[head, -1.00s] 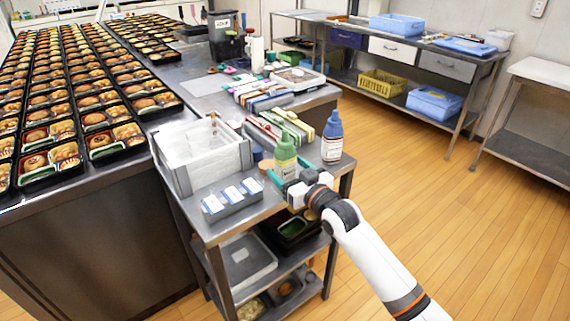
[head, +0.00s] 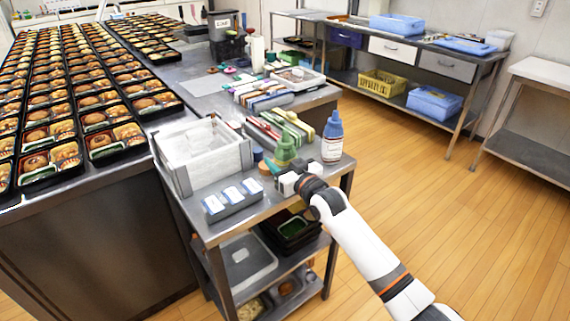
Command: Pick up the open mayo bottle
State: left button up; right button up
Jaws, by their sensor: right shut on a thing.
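A bottle with a green top (head: 285,149) stands on the near steel cart, its lower body mostly hidden behind my right gripper. I take it for the mayo bottle, but its label is hidden and I cannot tell whether it is open. My right gripper (head: 279,170), with teal fingers, is shut on this bottle from the front right. A blue-topped bottle (head: 332,147) with a white label stands upright just to the right, apart from the gripper. My left gripper is out of view.
On the cart (head: 240,222), a clear bin (head: 247,156) stands left of the bottle and a grey label holder (head: 232,205) in front. Long utensils (head: 263,127) lie behind it. Rows of bento trays (head: 46,183) cover the left table. The floor at right is clear.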

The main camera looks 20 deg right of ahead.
aim_at(287, 132)
notch_tip(287, 132, up, 10)
jog(key=shift+r, duration=0.1)
dwell(0.4)
jog(key=shift+o, duration=0.5)
